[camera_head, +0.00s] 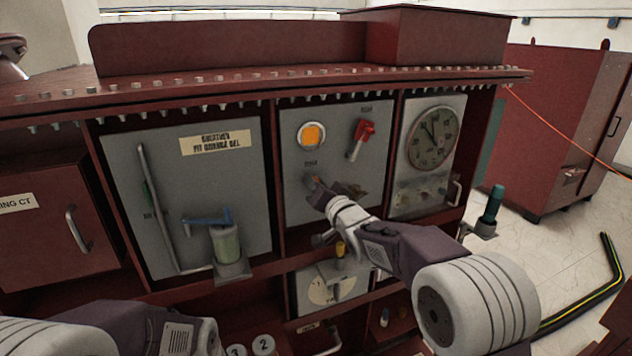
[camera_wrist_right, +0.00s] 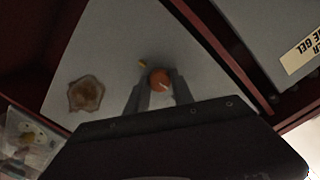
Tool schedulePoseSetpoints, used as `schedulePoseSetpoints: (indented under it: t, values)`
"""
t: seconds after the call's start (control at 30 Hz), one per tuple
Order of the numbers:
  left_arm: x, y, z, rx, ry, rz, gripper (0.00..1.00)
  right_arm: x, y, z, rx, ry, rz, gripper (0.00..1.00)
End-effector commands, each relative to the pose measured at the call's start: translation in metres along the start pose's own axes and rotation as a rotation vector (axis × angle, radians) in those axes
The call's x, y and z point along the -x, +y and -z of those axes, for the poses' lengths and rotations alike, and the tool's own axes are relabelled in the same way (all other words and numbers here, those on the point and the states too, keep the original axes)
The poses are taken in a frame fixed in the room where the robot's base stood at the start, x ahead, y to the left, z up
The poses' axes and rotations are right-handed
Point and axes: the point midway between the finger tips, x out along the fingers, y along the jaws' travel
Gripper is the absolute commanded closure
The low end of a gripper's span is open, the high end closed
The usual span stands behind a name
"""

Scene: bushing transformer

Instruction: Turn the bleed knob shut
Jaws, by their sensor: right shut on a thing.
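The bleed knob is a small round orange knob with a pale mark (camera_wrist_right: 159,79). It sits on the grey middle panel (camera_head: 295,160) of the dark red transformer, below a round orange indicator. In the wrist view my right gripper (camera_wrist_right: 158,90) has its fingers on both sides of the knob and is shut on it. In the head view the right gripper (camera_head: 316,184) reaches the lower left of that panel, and its fingers mostly hide the knob. A small yellow mark (camera_wrist_right: 143,64) lies beside the knob. My left arm shows at the lower left, with its gripper out of view.
The orange indicator (camera_head: 312,135) and a red-handled lever (camera_head: 362,136) are above the gripper. A gauge (camera_head: 433,138) is to the right. A brown patch (camera_wrist_right: 86,94) marks the panel beside the knob. A green cylinder (camera_head: 226,243) projects at left; a yellow-topped part (camera_head: 340,250) is below.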

Motion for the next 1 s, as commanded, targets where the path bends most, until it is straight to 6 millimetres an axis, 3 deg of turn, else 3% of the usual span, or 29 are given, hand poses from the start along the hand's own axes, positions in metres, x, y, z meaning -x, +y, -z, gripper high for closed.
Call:
schedulePoseSetpoints:
  t: [0.4, 0.93, 0.97, 1.0]
  values:
    - [0.0091, 0.0002, 0.0009, 0.000, 0.000, 0.000, 0.64, 0.0000, 0.0010, 0.0006, -0.165, -0.005, 0.004, 1.00]
    - [0.0095, 0.0002, 0.0010, 0.000, 0.000, 0.000, 0.64, 0.0000, 0.0013, -0.0001, -0.186, -0.006, 0.004, 1.00]
    - [0.0095, 0.0002, 0.0010, 0.000, 0.000, 0.000, 0.64, 0.0000, 0.0013, -0.0001, -0.186, -0.006, 0.004, 0.66]
    - [0.0095, 0.0002, 0.0010, 0.000, 0.000, 0.000, 0.64, 0.0000, 0.0013, -0.0001, -0.186, -0.006, 0.004, 0.55]
